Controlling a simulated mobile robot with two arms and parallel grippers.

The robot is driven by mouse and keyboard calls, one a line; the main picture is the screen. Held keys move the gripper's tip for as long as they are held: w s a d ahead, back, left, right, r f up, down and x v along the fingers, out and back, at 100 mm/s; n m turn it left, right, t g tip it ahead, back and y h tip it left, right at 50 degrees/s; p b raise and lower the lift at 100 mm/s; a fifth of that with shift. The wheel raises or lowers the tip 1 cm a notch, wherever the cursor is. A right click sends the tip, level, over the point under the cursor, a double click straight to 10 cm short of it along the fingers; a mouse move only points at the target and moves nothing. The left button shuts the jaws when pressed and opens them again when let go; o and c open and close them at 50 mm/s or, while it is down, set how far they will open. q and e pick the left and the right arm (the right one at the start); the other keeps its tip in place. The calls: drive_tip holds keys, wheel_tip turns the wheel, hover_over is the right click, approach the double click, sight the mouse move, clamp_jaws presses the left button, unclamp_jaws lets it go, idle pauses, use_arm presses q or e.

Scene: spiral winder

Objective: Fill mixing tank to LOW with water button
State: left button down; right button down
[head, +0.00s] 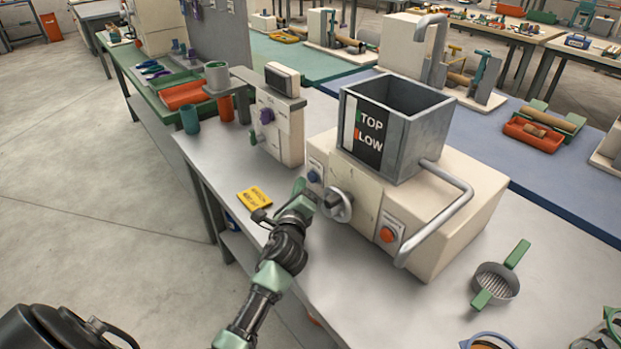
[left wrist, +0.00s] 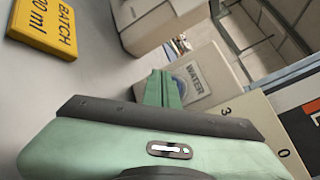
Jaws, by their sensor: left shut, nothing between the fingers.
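The mixing tank (head: 413,140) is a grey open box on a cream machine. Its front has a black panel (head: 370,134) reading TOP and LOW beside a pale level strip. No water shows in the visible part of the tank. The blue water button (head: 313,176) is on the machine's left front. My left gripper (head: 302,187) is shut and empty, just in front of the button. In the left wrist view, the green fingertips (left wrist: 160,76) overlap the WATER label plate (left wrist: 198,84) and partly hide the button; I cannot tell whether they touch.
A round dial (head: 337,205) and an orange-red button (head: 387,235) are right of the water button. A bent handle (head: 440,215) sticks out at the right. A yellow batch card (head: 254,198) lies on the table, and a purple-knobbed unit (head: 278,128) stands behind. A green-handled strainer (head: 496,283) is at right.

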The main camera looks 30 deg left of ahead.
use_arm(q)
drive_tip(key=shift+w, duration=0.15)
drive_tip(key=shift+w+d, duration=0.2)
drive_tip(key=shift+w, duration=0.1)
drive_tip(key=shift+w+d, duration=0.2)
drive_tip(key=shift+w, duration=0.15)
idle(2.9)
drive_tip(key=shift+r, duration=0.1)
idle(0.8)
drive_tip(key=shift+s+a, duration=0.35)
drive_tip(key=shift+s, duration=0.45)
drive_tip(key=shift+p, duration=0.35)
drive_tip(key=shift+s+a, duration=0.15)
drive_tip(key=shift+s, duration=0.1)
drive_tip(key=shift+s+a+p, duration=0.25)
drive_tip(key=shift+s+p, duration=0.05)
drive_tip(key=shift+s, duration=0.35)
drive_tip(key=shift+s+a+p, duration=0.25)
drive_tip(key=shift+s+p, duration=0.05)
drive_tip(key=shift+s, duration=0.3)
drive_tip(key=shift+s+a, duration=0.35)
drive_tip(key=shift+s, duration=0.45)
